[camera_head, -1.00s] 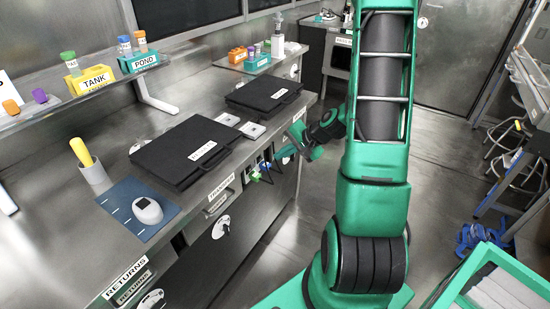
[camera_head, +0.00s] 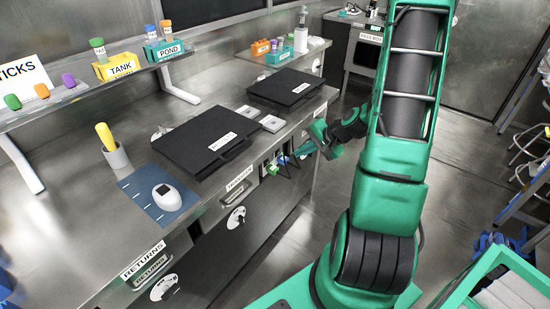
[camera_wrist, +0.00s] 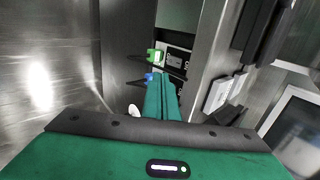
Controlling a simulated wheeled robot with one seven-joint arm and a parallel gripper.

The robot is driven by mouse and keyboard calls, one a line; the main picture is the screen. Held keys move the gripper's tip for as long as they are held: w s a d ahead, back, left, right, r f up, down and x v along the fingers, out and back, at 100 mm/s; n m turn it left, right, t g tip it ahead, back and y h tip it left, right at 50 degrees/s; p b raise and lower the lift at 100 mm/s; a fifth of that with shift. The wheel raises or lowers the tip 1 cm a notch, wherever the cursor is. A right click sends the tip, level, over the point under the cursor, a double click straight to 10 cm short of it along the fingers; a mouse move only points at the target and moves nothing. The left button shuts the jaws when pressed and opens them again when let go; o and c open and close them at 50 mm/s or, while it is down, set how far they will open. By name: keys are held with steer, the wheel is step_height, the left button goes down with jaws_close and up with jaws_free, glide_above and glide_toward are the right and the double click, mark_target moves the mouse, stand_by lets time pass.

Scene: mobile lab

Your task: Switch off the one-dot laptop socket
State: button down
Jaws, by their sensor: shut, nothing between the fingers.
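The socket panel (camera_head: 267,167) is in the counter's front face, below the laptops. A green plug (camera_head: 272,169) and a blue plug (camera_head: 283,160) stick out of it. In the wrist view, the green plug (camera_wrist: 154,56) is farther off and the blue plug (camera_wrist: 149,77) is beside my fingertips. My gripper (camera_wrist: 161,76) is shut and empty, pointing at the panel; whether it touches anything I cannot tell. It also shows in the head view (camera_head: 300,153), just right of the plugs. Dot marks and switch positions are too small to read, and my fingers hide part of the panel.
Two closed black laptops, a near one (camera_head: 208,141) and a far one (camera_head: 287,90), lie on the counter above the panel. A drawer labelled TRANSFER (camera_head: 239,180) is left of the panel. The floor beyond my arm is clear.

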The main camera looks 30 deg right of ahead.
glide_toward(271, 159)
step_height(271, 159, down, 4)
steer(key=w, duration=0.2)
steer(key=shift+w+a+f, duration=0.3)
steer(key=shift+f, duration=0.1)
steer(key=shift+w+a+f, duration=0.1)
steer(key=shift+w+a, duration=0.05)
steer(key=shift+w, duration=0.3)
steer(key=shift+f, duration=0.15)
steer(key=shift+w+a, duration=0.1)
steer(key=shift+w, duration=0.05)
